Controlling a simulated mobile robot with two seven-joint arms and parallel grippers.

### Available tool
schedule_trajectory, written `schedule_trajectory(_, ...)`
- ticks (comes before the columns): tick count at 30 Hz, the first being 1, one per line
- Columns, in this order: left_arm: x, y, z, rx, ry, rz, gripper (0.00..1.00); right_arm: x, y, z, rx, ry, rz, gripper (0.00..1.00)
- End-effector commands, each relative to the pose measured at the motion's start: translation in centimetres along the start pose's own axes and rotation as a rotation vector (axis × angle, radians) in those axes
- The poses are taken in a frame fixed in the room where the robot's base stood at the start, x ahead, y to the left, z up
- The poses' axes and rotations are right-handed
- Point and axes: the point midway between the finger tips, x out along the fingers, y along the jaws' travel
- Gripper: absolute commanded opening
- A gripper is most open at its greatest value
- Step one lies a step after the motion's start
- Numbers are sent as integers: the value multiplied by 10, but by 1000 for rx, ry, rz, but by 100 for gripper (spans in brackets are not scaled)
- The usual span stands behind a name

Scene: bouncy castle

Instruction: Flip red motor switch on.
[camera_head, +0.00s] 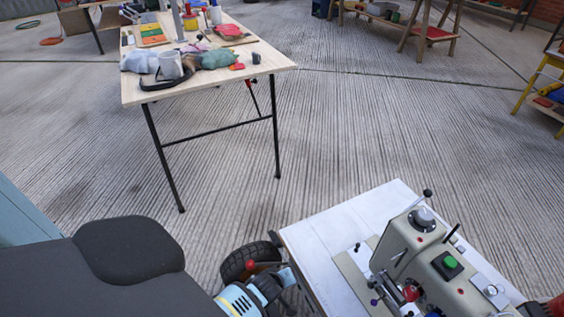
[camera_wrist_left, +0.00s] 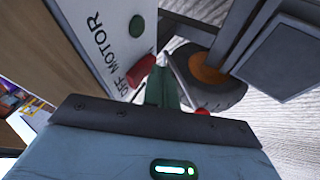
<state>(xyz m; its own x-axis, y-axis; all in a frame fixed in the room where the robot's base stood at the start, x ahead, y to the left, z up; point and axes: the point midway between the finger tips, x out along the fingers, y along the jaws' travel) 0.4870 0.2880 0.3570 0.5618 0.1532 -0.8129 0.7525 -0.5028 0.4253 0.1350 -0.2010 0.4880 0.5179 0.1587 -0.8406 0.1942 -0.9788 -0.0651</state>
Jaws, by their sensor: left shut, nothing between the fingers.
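The red motor switch (camera_wrist_left: 141,71) sticks out from a white panel (camera_wrist_left: 97,45) in the left wrist view. Black lettering "OFF MOTOR" runs along the panel beside it, and a round green button (camera_wrist_left: 137,26) sits farther up. My left gripper (camera_wrist_left: 166,78) is shut and empty, with its greenish fingers just right of the red switch. I cannot tell whether they touch it. The switch cannot be made out in the head view. My right gripper is not in view.
A white-topped table (camera_head: 325,243) carries a beige machine (camera_head: 425,250). A black wheel with an orange hub (camera_head: 238,264) is left of it. A wooden table (camera_head: 215,70) with a cup, cloths and tools stands farther back. The ribbed floor between them is clear.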

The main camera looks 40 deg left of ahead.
Motion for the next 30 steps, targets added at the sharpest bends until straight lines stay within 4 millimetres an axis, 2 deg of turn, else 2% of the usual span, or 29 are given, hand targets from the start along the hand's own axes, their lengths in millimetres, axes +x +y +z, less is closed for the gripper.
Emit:
schedule_trajectory(3, 5, 0, 4, -22, 7, 51, 0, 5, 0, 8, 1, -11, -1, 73)
schedule_trajectory(30, -10, 11, -6, -18, 10, 53, 0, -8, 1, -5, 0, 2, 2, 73)
